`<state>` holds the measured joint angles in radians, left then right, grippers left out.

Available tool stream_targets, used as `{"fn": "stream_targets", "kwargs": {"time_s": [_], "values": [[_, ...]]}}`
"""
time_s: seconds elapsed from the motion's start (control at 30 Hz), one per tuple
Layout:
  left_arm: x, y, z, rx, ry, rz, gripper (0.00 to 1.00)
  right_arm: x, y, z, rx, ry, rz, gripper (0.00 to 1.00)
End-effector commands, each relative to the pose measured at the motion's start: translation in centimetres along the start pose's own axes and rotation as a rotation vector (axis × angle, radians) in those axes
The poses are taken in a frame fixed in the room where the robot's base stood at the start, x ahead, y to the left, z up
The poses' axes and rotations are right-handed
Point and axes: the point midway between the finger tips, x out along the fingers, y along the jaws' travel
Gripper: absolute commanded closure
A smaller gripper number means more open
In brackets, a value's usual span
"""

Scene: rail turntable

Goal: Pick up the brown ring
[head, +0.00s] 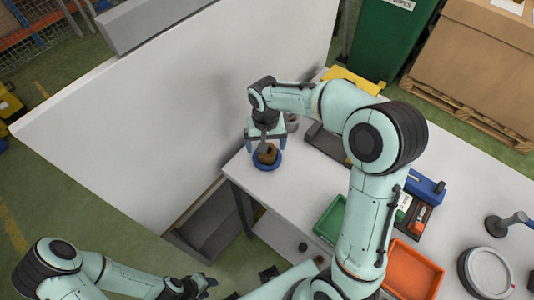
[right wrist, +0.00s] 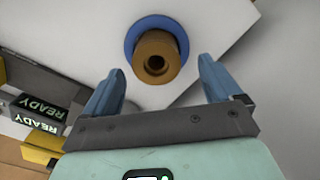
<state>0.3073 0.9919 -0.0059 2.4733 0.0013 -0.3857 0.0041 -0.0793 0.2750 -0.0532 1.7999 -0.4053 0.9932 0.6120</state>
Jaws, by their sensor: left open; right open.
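The brown ring (head: 267,154) sits on a round blue piece (head: 268,166) near the corner of the white table. In the right wrist view the brown ring (right wrist: 156,57) shows as a thick cylinder with a dark central hole, with the blue piece (right wrist: 133,38) behind it. My right gripper (head: 267,148) is over the ring, fingers pointing down. In its wrist view the blue fingers (right wrist: 161,72) are apart, one on each side below the ring, with nothing held. I cannot tell the remaining height. My left gripper (head: 203,284) is open and empty at the lower left, away from the table.
A white panel (head: 180,85) stands left of the table. A green tray (head: 329,220), an orange tray (head: 411,270) and a round white-topped object (head: 486,272) lie on the right. Dark devices with READY displays (right wrist: 38,110) are close beside the right gripper.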

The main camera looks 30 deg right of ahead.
Motion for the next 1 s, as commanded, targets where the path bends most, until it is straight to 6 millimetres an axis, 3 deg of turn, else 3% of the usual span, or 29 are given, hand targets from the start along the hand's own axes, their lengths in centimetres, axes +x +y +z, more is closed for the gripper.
{"fn": "stream_targets", "kwargs": {"time_s": [0.2, 0.5, 0.73, 0.77, 1.0], "values": [[0.1, -0.1, 0.1, 0.0, -0.001, 0.0, 0.57, 3.1, 0.4, 0.4, 0.001, -0.003, 0.0, 0.08], [0.1, -0.1, 0.1, 0.0, -0.001, 0.0, 0.57, 3.6, 0.3, 0.3, 0.0, 0.0, -0.001, 0.08], [0.1, -0.1, 0.1, 0.0, -0.001, 0.0, 0.57, 3.5, 0.3, 0.3, 0.0, 0.0, -0.001, 0.83], [0.1, -0.1, 0.1, 0.0, -0.001, 0.0, 0.57, 3.5, 0.3, 0.3, 0.0, 0.002, -0.002, 0.89], [0.1, -0.1, 0.1, 0.0, -0.001, 0.0, 0.57, 3.4, 0.3, 0.3, 0.0, 0.002, -0.002, 0.88]]}}
